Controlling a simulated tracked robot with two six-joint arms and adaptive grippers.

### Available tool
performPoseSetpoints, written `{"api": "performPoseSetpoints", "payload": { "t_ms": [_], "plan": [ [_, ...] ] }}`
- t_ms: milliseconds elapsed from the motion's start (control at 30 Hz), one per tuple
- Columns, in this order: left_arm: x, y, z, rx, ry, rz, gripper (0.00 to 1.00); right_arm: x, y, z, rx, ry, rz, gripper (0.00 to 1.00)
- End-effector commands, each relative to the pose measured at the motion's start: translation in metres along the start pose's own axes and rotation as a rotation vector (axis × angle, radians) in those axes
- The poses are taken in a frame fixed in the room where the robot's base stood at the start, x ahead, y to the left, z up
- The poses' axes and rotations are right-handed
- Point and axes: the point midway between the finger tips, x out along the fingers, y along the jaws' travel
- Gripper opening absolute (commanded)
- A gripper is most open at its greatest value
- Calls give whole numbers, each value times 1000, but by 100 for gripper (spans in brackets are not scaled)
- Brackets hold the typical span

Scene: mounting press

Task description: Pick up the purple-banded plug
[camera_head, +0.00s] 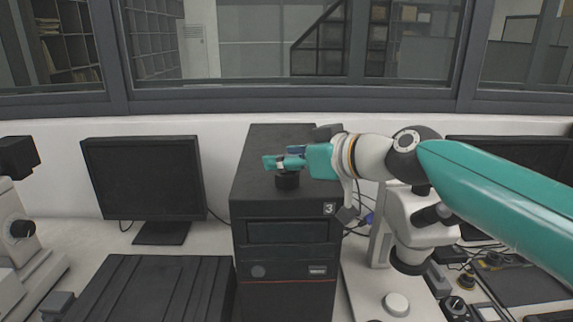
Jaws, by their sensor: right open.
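My right arm reaches in from the right, and my right gripper (284,162) is open over the top of a black box-shaped unit (285,230) marked 3. A short black cylinder (288,181) stands on that top, directly below the gripper fingers and partly hidden by them. I cannot make out a purple band on it, so I cannot tell whether it is the plug. Whether the fingers touch it is also unclear. A small dark blue patch shows beside the gripper. My left gripper is not in view.
A dark monitor (143,178) stands at the left, with a black ribbed case (150,287) in front. A white microscope (418,225) and several small parts stand at the right, below my arm. Another microscope (20,230) is at the left edge. Windows (290,40) run behind.

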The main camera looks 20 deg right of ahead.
Motion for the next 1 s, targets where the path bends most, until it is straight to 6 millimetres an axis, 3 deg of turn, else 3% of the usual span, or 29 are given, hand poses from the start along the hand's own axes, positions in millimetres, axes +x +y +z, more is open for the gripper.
{"api": "performPoseSetpoints", "payload": {
  "t_ms": [233, 533, 1000],
  "plan": [
    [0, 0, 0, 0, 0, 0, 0, 1, 0, 0, 0, 2, 1, 50],
    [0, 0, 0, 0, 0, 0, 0, 1, 0, 0, 1, 1, 1, 0],
    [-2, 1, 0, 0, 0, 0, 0, -1, 1, -6, 0, 3, 1, 0]
  ]
}}
